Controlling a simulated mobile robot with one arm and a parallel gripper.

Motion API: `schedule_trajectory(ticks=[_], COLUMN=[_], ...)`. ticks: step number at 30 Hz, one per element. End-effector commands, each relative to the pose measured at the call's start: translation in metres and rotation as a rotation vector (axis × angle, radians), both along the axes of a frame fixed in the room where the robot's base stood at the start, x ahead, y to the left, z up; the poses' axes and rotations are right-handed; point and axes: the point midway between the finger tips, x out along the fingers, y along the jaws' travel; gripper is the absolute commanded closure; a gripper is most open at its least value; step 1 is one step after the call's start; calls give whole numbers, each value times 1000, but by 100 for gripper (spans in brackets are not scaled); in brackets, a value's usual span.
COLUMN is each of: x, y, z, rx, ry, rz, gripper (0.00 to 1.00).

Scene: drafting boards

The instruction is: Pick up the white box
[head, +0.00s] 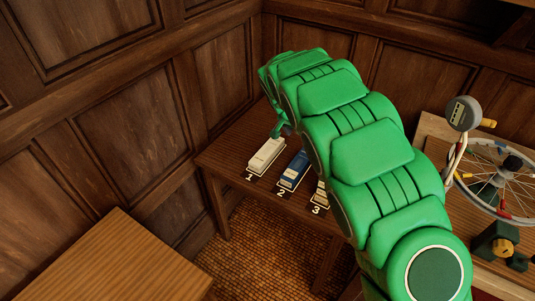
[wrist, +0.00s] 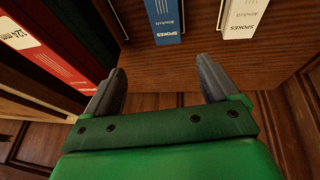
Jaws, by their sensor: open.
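The white box (head: 267,155) lies on the dark wooden table behind the label 1. In the wrist view the white box (wrist: 243,17), marked "SPOKES", shows at the top right, partly cut off by the frame edge. My gripper (wrist: 161,70) is open, with nothing between its fingers. In the wrist view its fingers point toward the table edge, and the white box lies beyond and to the right of the right finger, apart from it. In the head view my green arm hides most of the gripper.
A blue box (head: 294,168) lies beside the white one; it also shows in the wrist view (wrist: 163,20). A third box (head: 321,190) is partly behind my arm. A red and white box (wrist: 45,50) is close at left. A spoked wheel (head: 497,178) stands at right.

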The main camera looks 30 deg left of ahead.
Motion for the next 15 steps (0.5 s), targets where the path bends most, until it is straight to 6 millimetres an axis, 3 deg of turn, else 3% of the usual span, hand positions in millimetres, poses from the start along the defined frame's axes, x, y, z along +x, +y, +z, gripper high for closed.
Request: schedule_trajectory(ticks=[6,10,15], x=[-14,-25,-35], y=[70,100,125], z=[-46,-69,-83], rx=[72,107,139], ry=[-9,-6,-5], rz=[19,22,26], gripper=[12,12,12])
